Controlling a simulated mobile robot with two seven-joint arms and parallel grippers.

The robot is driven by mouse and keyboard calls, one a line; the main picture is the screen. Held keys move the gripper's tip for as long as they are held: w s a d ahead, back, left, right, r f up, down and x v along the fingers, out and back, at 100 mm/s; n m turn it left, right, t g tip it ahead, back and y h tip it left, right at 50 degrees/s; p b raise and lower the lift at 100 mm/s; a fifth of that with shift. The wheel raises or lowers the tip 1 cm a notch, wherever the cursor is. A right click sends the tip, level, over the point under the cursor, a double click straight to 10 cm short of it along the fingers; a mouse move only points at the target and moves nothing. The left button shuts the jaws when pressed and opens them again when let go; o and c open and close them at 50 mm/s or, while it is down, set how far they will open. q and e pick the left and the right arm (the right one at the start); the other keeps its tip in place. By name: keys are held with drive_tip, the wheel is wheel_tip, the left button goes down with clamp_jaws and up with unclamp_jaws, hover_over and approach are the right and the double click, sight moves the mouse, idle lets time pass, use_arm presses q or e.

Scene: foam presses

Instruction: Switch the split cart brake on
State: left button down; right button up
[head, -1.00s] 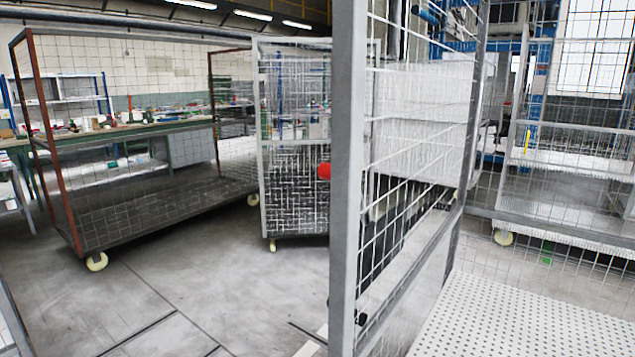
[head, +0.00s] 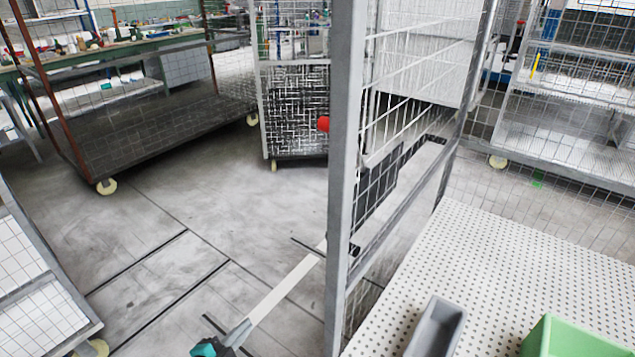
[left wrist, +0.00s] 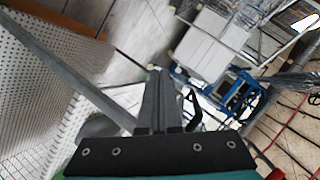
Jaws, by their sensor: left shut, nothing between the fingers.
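My left gripper (head: 243,328) is at the bottom edge of the head view, a teal and black body with grey fingers over the floor. In the left wrist view its two dark fingers (left wrist: 158,80) lie together, shut and empty. A mesh cart with a grey post (head: 345,170) stands just right of the gripper, apart from it in the head view. A small black knob (head: 355,250) sticks out low on this post. A red knob (head: 323,123) shows beside the post higher up. I cannot tell which cart is the split cart, and no brake is clearly recognisable. My right gripper is out of view.
A brown-framed mesh cart (head: 150,145) and a smaller mesh cart (head: 295,155) stand beyond. Another mesh panel (head: 55,285) is at the left edge. A perforated white surface (head: 490,255) bears a grey bin (head: 440,325) and a green bin (head: 570,338). The floor (head: 190,220) between is clear.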

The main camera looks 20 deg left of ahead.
use_arm(q)
drive_tip(key=d+r+m+t+h+p, duration=0.1)
drive_tip(key=d+r+m+t+h, duration=0.1)
drive_tip(key=r, duration=0.9)
drive_tip(key=d+r+m+t+h+p, duration=0.2)
drive_tip(key=d+r+m, duration=0.1)
drive_tip(key=r, duration=0.9)
drive_tip(key=w+d+r+m+t+h+p, duration=0.1)
drive_tip(key=r+m, duration=0.3)
drive_tip(key=r, duration=0.8)
drive_tip(key=shift+d+m+t+h+p, duration=0.4)
drive_tip(key=shift+d+h+p, duration=0.1)
drive_tip(key=shift+d+h, duration=0.2)
drive_tip(key=shift+w, duration=0.15)
drive_tip(key=p+x, duration=0.2)
drive_tip(key=x, duration=1.2)
drive_tip(key=shift+p, duration=0.35)
drive_tip(key=shift+w+r, duration=0.1)
drive_tip(key=shift+w, duration=0.05)
